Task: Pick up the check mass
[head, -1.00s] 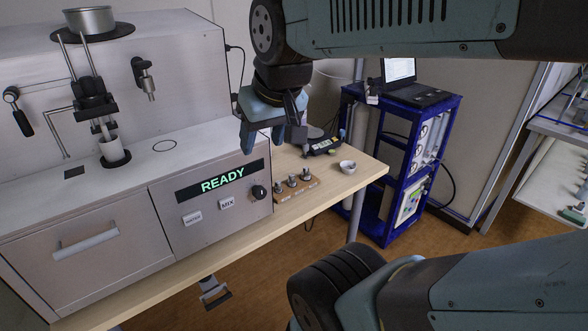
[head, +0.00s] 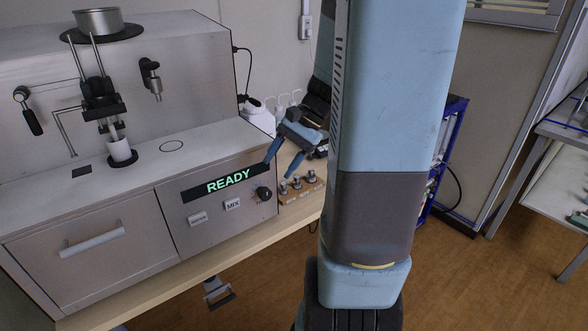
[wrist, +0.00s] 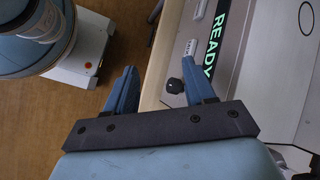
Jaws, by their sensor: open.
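Several small metal masses (head: 297,183) stand in a row on a wooden block (head: 302,192) on the table, just right of the analyser's knob (head: 264,193). I cannot tell from the head view which one is the check mass. My gripper (head: 278,168) is open and empty; in the head view its fingers point down and left, over the masses and the analyser's right end. In the wrist view my gripper (wrist: 158,64) has its fingers spread, with the knob (wrist: 175,86) near the right finger. The masses do not show in the wrist view.
The grey analyser (head: 215,215) with its lit READY panel (head: 229,180) fills the left. The wooden table's front edge (head: 180,283) runs below. My arm hides much of the blue cart (head: 446,150) at right.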

